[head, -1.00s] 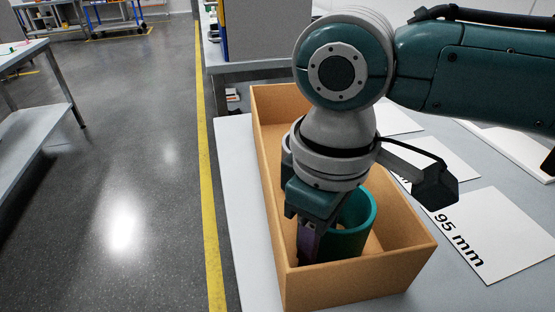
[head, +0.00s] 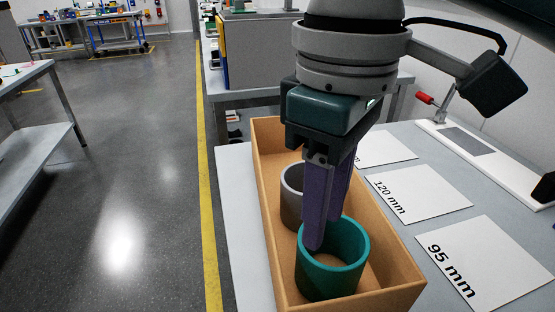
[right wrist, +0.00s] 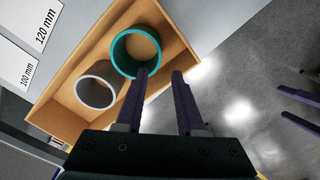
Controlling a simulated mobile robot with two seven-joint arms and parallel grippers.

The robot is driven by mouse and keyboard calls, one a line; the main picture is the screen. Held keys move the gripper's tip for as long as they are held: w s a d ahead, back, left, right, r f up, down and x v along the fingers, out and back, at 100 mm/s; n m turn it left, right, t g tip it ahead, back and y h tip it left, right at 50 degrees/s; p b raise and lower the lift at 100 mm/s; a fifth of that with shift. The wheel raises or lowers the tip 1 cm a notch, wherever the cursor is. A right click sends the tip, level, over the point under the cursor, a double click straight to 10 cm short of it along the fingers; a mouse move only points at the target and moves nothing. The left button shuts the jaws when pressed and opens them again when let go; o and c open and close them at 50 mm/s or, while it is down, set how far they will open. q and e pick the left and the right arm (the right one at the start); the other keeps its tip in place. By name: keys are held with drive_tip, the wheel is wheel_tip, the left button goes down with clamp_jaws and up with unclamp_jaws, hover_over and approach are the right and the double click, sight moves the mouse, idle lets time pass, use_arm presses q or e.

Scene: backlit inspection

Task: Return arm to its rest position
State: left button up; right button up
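My right gripper (head: 324,230) points down above the wooden box, its purple fingers apart with nothing between them. It also shows open in the right wrist view (right wrist: 159,75). In the head view its fingertips overlap the teal ring's rim; whether they touch it I cannot tell. My left gripper is outside the head view; its purple fingers (right wrist: 282,102) appear spread at the right edge of the right wrist view. The teal ring (head: 330,283) stands upright in the near end of the box. A grey ring (head: 290,206) stands behind it, partly hidden by my right gripper.
The open wooden box (head: 265,180) sits on a grey table. White cards marked 95 mm (head: 490,265) and 120 mm (head: 420,193) lie to its right, with a white fixture with a red handle (head: 425,99) beyond. Open floor lies left of the table.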

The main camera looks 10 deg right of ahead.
drive_tip(key=s+a+r+m+t+y+p, duration=0.1)
drive_tip(key=s+a+r+t+y+p, duration=0.1)
drive_tip(key=s+a+r+y+p, duration=0.45)
drive_tip(key=s+d+r+m+t+h+p, duration=0.1)
drive_tip(key=s+d+m+h+p, duration=0.3)
drive_tip(key=d, duration=0.4)
drive_tip(key=s+d+r+m+t+h+p, duration=0.1)
drive_tip(key=s+d+r+h+p, duration=0.1)
drive_tip(key=s+d+p, duration=0.4)
wheel_tip(320, 180, up, 35)
drive_tip(key=w+p, duration=0.1)
drive_tip(key=p, duration=3.5)
drive_tip(key=shift+w+d, duration=0.3)
drive_tip(key=shift+d, duration=0.1)
